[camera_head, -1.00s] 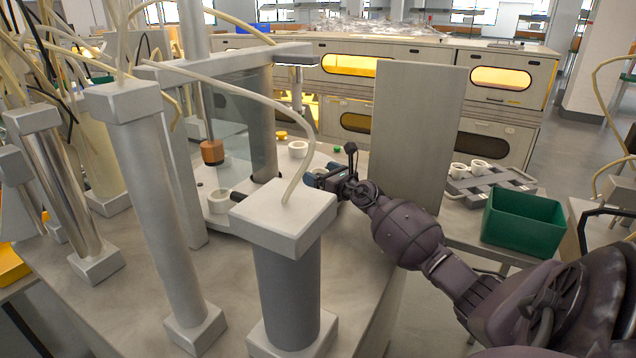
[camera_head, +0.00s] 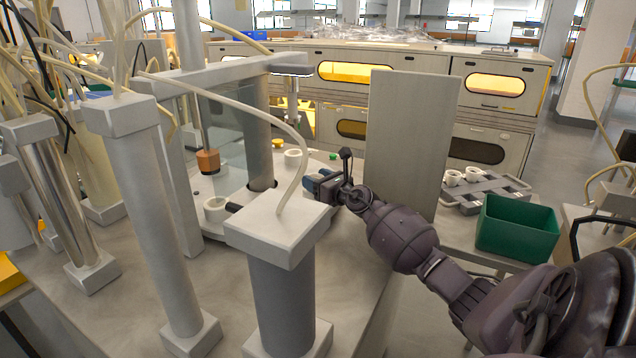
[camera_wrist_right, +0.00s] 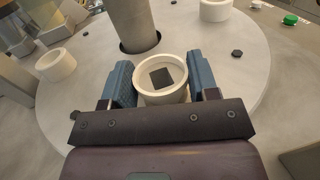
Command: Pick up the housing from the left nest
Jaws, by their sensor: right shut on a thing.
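My right gripper (camera_wrist_right: 161,88) is shut on a white ring-shaped housing (camera_wrist_right: 162,82). The housing sits upright between the two blue fingers, with a dark square visible inside its rim. In the head view my right gripper (camera_head: 318,186) is behind the near column's top block, and the held housing is hidden there. Another white housing (camera_head: 216,208) stands on the round plate to the left. A further one (camera_head: 294,158) stands at the plate's back. Two also show in the right wrist view, at left (camera_wrist_right: 57,65) and upper right (camera_wrist_right: 215,10). My left gripper is not in view.
A grey column with a square top block (camera_head: 276,228) stands close to my right gripper. A tall grey panel (camera_head: 408,140) stands behind the arm. A grey tray (camera_head: 510,187) with white pieces and a green bin (camera_head: 516,228) are at right.

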